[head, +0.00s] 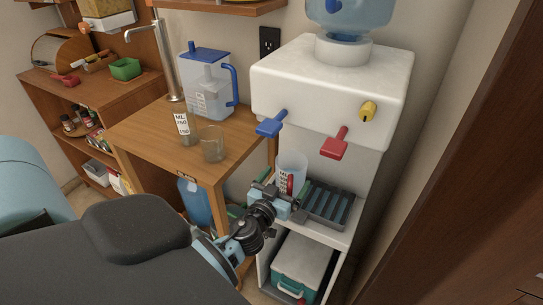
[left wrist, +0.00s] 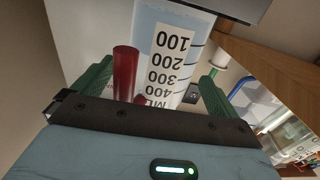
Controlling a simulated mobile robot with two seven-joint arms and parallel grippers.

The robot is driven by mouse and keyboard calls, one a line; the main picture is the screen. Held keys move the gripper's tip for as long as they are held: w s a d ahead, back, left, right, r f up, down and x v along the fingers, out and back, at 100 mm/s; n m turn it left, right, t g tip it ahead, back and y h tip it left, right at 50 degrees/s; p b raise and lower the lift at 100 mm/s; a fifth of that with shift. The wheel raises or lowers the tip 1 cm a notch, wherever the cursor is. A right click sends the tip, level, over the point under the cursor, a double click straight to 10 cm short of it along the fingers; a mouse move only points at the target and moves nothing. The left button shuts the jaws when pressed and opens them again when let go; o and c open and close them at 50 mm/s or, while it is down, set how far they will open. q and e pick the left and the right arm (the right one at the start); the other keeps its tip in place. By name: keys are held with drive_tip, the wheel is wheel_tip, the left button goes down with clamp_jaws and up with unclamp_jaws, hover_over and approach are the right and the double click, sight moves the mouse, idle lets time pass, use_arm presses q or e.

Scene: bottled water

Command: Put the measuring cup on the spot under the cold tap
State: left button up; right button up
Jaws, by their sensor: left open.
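The measuring cup (head: 291,168) is clear, with a red handle and a printed scale. It looks upright at the left end of the dispenser's dark drip tray (head: 328,204), below the blue tap (head: 271,124); I cannot tell whether it is exactly under that tap. In the left wrist view the cup (left wrist: 172,45) and its red handle (left wrist: 125,75) fill the space ahead. My left gripper (head: 283,193) is open, with its green fingers on either side of the handle and cup wall. Finger contact is unclear. The cup's base is hidden. My right gripper is out of view.
On the wooden table (head: 150,135) stand a blue-lidded pitcher (head: 208,85) and glasses (head: 212,145). A teal-and-white box (head: 302,266) sits on the lower shelf.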

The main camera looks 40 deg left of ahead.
use_arm(q)
drive_tip(key=b+v, duration=0.2)
drive_tip(key=v, duration=0.9)
drive_tip(key=s+d+f+m+g+h, duration=0.1)
drive_tip(key=s+d+f+g+h, duration=0.15)
drive_tip(key=s+f, duration=0.55)
drive_tip(key=s+d+f+m+g+h, duration=0.1)
drive_tip(key=s+d+f+g, duration=0.3)
drive_tip(key=s+f, duration=0.45)
drive_tip(key=s+d+f+m+g+h, duration=0.1)
drive_tip(key=s+d+f+g, duration=0.1)
drive_tip(key=s, duration=0.6)
drive_tip(key=s+d+f+m+g+h, duration=0.1)
drive_tip(key=s+d+f, duration=0.3)
drive_tip(key=s, duration=0.4)
drive_tip(key=shift+d+g, duration=0.35)
drive_tip(key=shift+g, duration=0.4)
drive_tip(key=shift+h, duration=0.25)
